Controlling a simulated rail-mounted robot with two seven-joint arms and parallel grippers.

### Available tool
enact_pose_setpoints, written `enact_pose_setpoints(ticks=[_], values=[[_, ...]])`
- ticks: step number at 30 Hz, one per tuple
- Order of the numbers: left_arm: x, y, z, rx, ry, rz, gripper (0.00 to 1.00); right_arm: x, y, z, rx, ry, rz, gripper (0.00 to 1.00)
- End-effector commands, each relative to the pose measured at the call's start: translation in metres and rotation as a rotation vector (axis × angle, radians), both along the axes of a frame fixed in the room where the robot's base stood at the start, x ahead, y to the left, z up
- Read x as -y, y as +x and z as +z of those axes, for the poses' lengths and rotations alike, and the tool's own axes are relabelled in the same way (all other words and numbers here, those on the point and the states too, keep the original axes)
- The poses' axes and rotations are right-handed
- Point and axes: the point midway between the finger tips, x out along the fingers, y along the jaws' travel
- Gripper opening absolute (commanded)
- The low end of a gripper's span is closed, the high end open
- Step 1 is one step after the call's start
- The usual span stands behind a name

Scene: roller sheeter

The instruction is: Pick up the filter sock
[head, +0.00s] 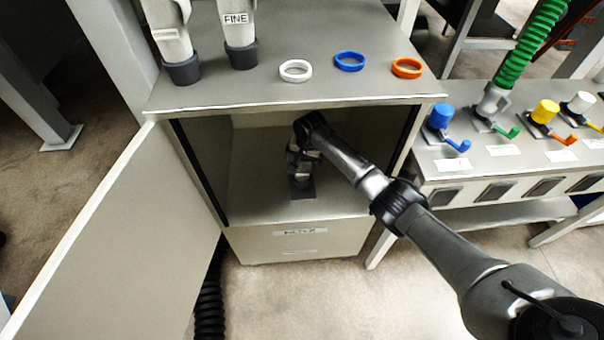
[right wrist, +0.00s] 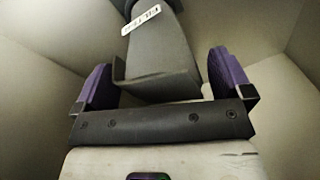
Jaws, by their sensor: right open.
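A dark grey item with a white label, which looks like the filter sock (head: 303,191), stands inside the open cabinet. It also shows in the right wrist view (right wrist: 158,72), its label lettering too small to read surely. My right gripper (head: 302,172) reaches into the cabinet from the right and is at the item, hiding much of it in the head view. In the right wrist view its purple fingers (right wrist: 161,56) are apart, one on each side of the item, with gaps showing. My left gripper is not in view.
The cabinet door (head: 120,235) hangs open at left. The cabinet top (head: 215,95) carries white (head: 295,71), blue (head: 349,61) and orange (head: 407,68) rings and two grey-based cylinders, one marked FINE (head: 238,40). A valve bench (head: 510,150) stands at right.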

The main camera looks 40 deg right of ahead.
Motion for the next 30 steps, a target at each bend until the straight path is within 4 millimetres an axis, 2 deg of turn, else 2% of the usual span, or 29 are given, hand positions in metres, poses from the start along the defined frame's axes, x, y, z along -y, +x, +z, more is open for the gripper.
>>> enact_pose_setpoints(ticks=[10, 30], values=[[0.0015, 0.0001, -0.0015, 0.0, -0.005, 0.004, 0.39, -0.0001, 0.0008, -0.0029, 0.0, 0.0, 0.0, 0.95], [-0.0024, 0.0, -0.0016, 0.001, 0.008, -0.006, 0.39, -0.0001, 0.0006, -0.0031, 0.0, 0.0, 0.0, 0.31]])
